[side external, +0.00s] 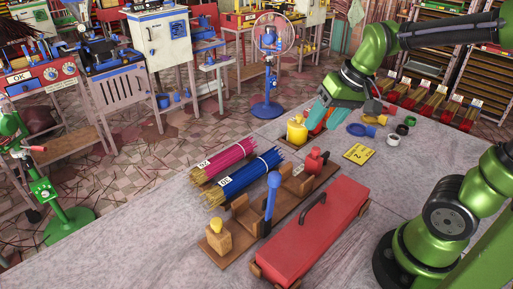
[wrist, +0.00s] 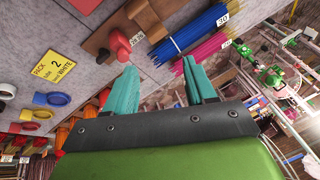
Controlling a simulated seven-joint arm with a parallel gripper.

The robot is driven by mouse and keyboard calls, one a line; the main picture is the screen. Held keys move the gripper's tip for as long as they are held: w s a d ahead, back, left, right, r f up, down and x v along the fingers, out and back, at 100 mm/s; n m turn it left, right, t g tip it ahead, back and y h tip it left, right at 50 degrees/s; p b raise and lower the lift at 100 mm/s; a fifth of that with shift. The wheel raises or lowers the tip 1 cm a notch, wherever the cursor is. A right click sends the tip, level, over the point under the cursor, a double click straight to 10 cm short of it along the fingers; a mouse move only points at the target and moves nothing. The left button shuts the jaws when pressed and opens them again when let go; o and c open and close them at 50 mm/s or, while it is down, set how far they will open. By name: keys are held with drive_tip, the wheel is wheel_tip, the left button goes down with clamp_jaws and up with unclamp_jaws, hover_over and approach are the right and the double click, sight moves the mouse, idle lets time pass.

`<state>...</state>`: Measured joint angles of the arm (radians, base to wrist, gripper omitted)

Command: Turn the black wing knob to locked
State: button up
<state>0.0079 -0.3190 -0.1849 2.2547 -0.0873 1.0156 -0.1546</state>
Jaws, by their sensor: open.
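My gripper (side external: 322,117) is open above the table, just right of a yellow bottle-like part (side external: 297,131). In the wrist view, its two teal fingers (wrist: 162,85) stand well apart with nothing between them. A red fitting (side external: 314,160) sits at the far end of a wooden fixture (side external: 222,257); it also shows in the wrist view (wrist: 119,45), beyond the left fingertip. A blue lever (side external: 271,198) stands upright on the fixture.
A red box (side external: 318,228) with a black handle lies at the front. Pink (side external: 222,159) and blue (side external: 240,178) stick bundles lie left of the fixture. A yellow card (side external: 358,154) and several coloured rings (side external: 402,129) lie to the right.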

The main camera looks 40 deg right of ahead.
sight(325, 154)
drive_tip(key=w+d+f+n+g+h, duration=0.1)
drive_tip(key=w+d+n+g, duration=0.1)
drive_tip(key=d, duration=0.4)
drive_tip(key=w+d+f+n+g+h, duration=0.1)
drive_tip(key=w+d+f+n+g, duration=0.15)
drive_tip(key=d, duration=0.45)
drive_tip(key=f, duration=1.5)
drive_tip(key=shift+w+a+f, duration=0.1)
drive_tip(key=shift+w, duration=0.1)
drive_tip(key=c, duration=0.8)
